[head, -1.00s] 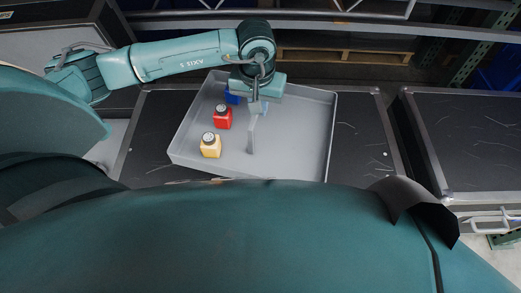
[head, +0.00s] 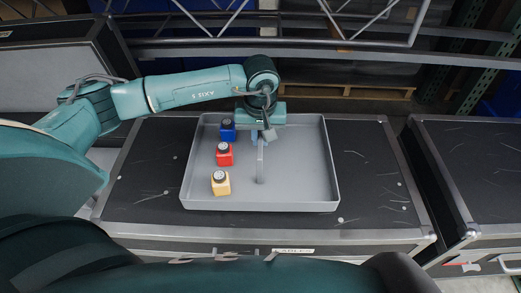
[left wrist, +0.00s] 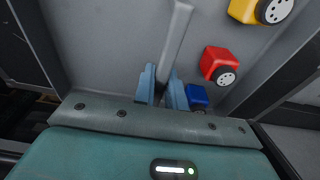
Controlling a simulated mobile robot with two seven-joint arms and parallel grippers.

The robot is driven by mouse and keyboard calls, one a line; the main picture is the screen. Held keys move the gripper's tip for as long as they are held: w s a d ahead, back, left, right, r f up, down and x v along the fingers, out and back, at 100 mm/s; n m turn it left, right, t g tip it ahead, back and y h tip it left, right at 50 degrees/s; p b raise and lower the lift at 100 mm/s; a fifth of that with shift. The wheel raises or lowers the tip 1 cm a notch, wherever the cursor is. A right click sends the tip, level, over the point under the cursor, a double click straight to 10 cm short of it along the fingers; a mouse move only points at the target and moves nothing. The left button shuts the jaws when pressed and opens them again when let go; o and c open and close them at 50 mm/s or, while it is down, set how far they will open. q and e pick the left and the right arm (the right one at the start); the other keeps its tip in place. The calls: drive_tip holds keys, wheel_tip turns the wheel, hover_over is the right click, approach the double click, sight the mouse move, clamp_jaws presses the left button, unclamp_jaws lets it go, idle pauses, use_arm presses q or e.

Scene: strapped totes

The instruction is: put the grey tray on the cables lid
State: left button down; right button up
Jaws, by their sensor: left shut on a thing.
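The grey tray (head: 262,206) lies over the black cables lid (head: 350,180), whose label (head: 293,251) shows partly on the case front. In the head view the tray looks nearly square with the lid; I cannot tell whether its underside touches. A thin upright grey bar (head: 260,165) stands in the tray's middle. My left gripper (head: 265,134) is shut on this bar near its far end; the left wrist view shows its blue fingers (left wrist: 163,90) on either side of the bar (left wrist: 178,38). My right gripper is not in view.
Another black-topped case (head: 475,165) stands to the right across a gap. A metal rail (head: 300,48) runs behind.

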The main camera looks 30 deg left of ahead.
use_arm(q)
drive_tip(key=shift+f, duration=1.95)
drive_tip(key=shift+f+b, duration=0.15)
drive_tip(key=shift+b, duration=0.2)
drive_tip(key=c, duration=1.5)
unclamp_jaws()
drive_tip(key=shift+o, duration=0.2)
